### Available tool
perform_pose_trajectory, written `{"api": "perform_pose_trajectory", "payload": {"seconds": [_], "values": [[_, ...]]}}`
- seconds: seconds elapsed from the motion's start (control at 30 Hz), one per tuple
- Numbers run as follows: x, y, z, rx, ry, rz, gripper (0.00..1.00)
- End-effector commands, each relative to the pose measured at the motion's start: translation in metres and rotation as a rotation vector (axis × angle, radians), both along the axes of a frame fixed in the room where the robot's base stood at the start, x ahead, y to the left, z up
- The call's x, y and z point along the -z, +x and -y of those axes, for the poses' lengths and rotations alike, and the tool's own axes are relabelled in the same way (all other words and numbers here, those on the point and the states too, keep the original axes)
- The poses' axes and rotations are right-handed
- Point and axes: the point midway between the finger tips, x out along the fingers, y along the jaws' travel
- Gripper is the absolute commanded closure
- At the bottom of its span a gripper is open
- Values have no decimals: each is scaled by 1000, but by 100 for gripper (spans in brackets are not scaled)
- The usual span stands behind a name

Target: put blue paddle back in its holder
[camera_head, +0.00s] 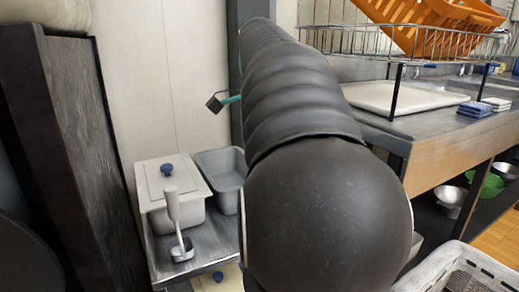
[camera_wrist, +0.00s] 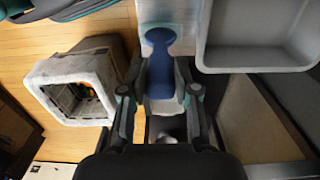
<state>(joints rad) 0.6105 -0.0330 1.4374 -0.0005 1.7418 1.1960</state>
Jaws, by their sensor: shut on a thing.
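The blue paddle (camera_wrist: 160,42) shows in the wrist view, with a rounded end at the top and a narrower part running down between the fingers. My gripper (camera_wrist: 165,78) is shut on that narrower part. The paddle lies over a pale surface. In the head view my dark arm hides the blue paddle and the gripper's fingers. A white-handled utensil (camera_head: 173,207) stands upright with a round metal base on the steel cart. I cannot tell which thing is the blue paddle's holder.
The cart (camera_head: 208,238) bears a lidded box (camera_head: 160,181) with a blue knob and an empty grey pan (camera_head: 222,170). The pan also shows in the wrist view (camera_wrist: 255,68). A grey crate (camera_head: 485,262) is at lower right; a counter (camera_head: 440,122) runs behind it.

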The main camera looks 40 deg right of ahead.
Motion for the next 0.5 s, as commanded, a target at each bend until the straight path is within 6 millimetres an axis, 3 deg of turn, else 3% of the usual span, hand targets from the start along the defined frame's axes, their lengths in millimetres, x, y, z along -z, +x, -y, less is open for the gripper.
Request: {"api": "perform_pose_trajectory", "payload": {"seconds": [0.5], "values": [[19,0,0,0,0,1,100]]}}
